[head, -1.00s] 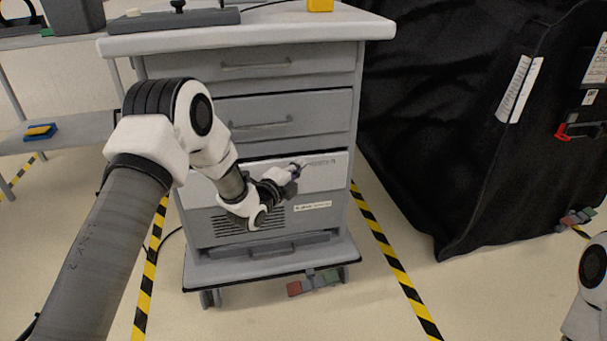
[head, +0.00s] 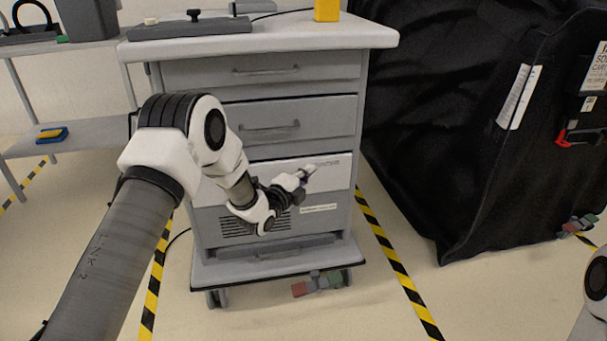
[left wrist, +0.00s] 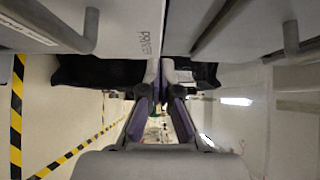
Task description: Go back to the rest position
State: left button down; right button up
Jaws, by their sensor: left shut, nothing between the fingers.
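My left arm reaches in from the left of the head view. Its gripper (head: 307,172) is small there, in front of the white drawer front (head: 335,172) of a grey drawer cart. In the left wrist view, the two dark fingers (left wrist: 160,98) point away from the camera with nothing held between them. I cannot tell whether the gripper touches the cart. A white piece of my right arm shows at the right edge of the head view, but its gripper is out of view.
The grey cart (head: 345,40) has several handled drawers and a yellow object (head: 327,10) on top. A black covered cart (head: 450,130) stands at right. A shelf (head: 90,135) is at left.

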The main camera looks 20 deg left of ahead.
pick_arm(q)
jog(key=s+a+p, duration=0.2)
jog(key=s+p, duration=0.1)
jog(key=s, duration=0.7)
jog(key=s+d+f+n+g, duration=0.2)
jog(key=s+d+f+g, duration=0.15)
jog(key=s+f, duration=0.55)
jog(key=s+d+f+n+g, duration=0.1)
jog(key=s+d+f+g, duration=0.4)
jog(key=f, duration=0.6)
jog(key=s+a+f+n+g+y, duration=0.1)
jog(key=s+f+n+g, duration=0.15)
jog(key=s+n, duration=0.5)
jog(key=s+a+f+n+g+y, duration=0.15)
jog(key=s+n+g, duration=0.25)
jog(key=s, duration=0.6)
jog(key=s+a+f+n+g+y, duration=0.1)
jog(key=s+a+f+n+g, duration=0.15)
jog(key=s+n, duration=0.4)
notch_tip(320, 180, up, 32)
jog(key=s+d+p, duration=0.1)
jog(key=p, duration=3.1)
jog(key=shift+s+r+p, duration=0.25)
jog(key=shift+s+p, duration=0.05)
jog(key=shift+s, duration=0.05)
pick_arm(e)
notch_tip(320, 180, up, 36)
jog(key=shift+s+f, duration=0.2)
